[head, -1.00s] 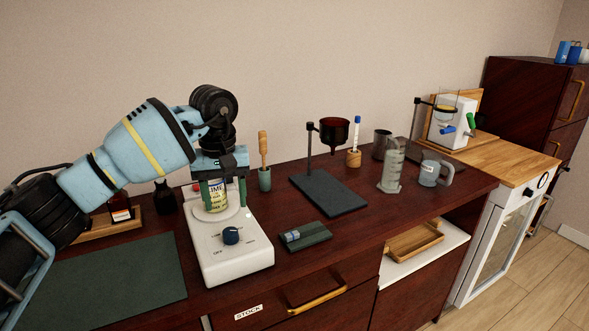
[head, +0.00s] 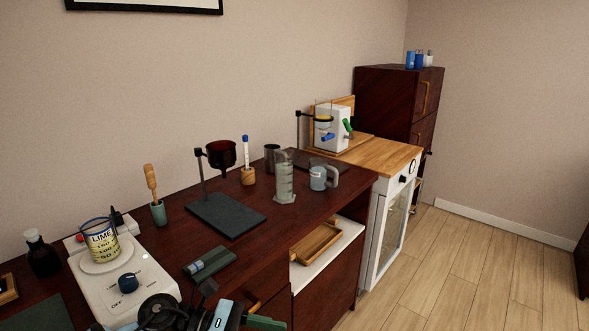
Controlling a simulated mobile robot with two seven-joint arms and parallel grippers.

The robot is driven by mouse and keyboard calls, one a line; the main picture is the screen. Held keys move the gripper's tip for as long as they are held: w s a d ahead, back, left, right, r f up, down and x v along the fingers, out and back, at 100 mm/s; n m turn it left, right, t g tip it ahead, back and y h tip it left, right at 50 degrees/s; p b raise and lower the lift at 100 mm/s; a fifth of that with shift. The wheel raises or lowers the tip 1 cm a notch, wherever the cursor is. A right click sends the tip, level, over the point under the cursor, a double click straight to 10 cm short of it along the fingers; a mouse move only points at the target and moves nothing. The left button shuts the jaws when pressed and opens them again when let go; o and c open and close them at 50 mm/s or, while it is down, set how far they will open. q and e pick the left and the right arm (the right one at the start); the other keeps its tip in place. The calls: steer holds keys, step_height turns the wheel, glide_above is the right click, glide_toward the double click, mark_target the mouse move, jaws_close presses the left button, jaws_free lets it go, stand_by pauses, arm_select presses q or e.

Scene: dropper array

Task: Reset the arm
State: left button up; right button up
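The beaker labelled LIME (head: 101,241) stands upright on the round plate of the white stirrer (head: 125,292) at the left, with no gripper touching it. My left gripper (head: 262,321) shows only in part at the bottom edge, pointing right, in front of the stirrer and below the small dark green stand. A green finger pad shows, but most of the gripper is cut off, so its opening cannot be told. My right gripper is not in view.
A dark stand with a red funnel (head: 221,155), a graduated cylinder (head: 285,178) and a grey mug (head: 321,177) stand on the bench. A small green stand (head: 209,264) lies near the front edge. An open shelf holds a wooden tray (head: 314,244).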

arm_select(q)
steer(key=s+a+f+m+t+y+p, duration=0.1)
steer(key=s+a+f+m+t+y, duration=0.35)
steer(key=m, duration=0.65)
steer(key=s+a+f+m+t+y, duration=0.1)
steer(key=s+f+m+t+y, duration=0.1)
steer(key=f+m+t, duration=0.6)
steer(key=s+a+f+m+t+y+p, duration=0.1)
steer(key=s+a+m+t+y, duration=0.25)
steer(key=m, duration=0.95)
steer(key=s+a+f+n+g+y, duration=0.2)
steer(key=s+a+f+n+g, duration=0.1)
steer(key=s+f+n, duration=0.3)
steer(key=s+a+f+n+g+y, duration=0.2)
steer(key=s+f+n, duration=0.3)
steer(key=s, duration=0.6)
steer(key=shift+s+a+f+n+g+p, duration=0.35)
steer(key=shift+a+n, duration=0.25)
steer(key=shift+a, duration=0.2)
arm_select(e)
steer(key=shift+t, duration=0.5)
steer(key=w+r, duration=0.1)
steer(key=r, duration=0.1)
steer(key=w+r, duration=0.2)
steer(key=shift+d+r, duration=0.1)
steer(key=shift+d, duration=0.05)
